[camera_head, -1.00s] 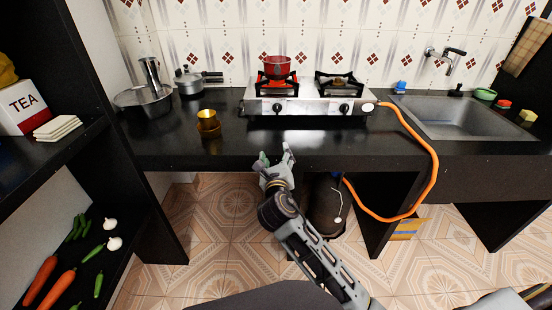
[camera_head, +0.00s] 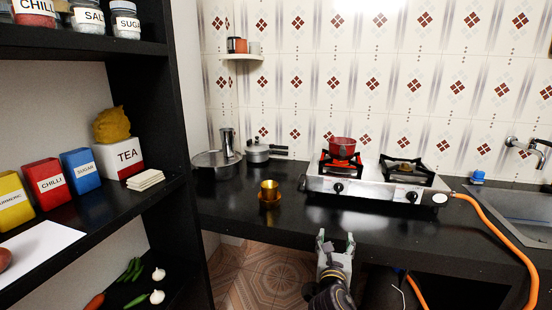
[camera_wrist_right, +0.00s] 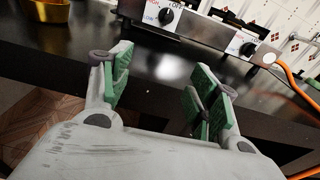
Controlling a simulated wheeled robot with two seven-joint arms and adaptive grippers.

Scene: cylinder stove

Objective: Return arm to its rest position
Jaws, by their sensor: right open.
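My right gripper (camera_head: 336,240) is at the front edge of the black counter (camera_head: 225,212) in the head view, below the stove. It is open and nothing is between its fingers. In the right wrist view the green-padded fingers of my right gripper (camera_wrist_right: 160,90) are spread apart, with the counter edge behind them. The stove (camera_head: 375,188) has two burners, and a red pot (camera_head: 342,147) stands on its left one. The stove front (camera_wrist_right: 205,32) also shows in the right wrist view. My left gripper does not show.
A brass cup (camera_head: 269,190) stands on the counter left of the gripper, with pots (camera_head: 216,163) behind it. An orange hose (camera_head: 499,228) runs from the stove down at the right. A dark shelf (camera_head: 100,222) holds spice boxes on the left. The counter middle is clear.

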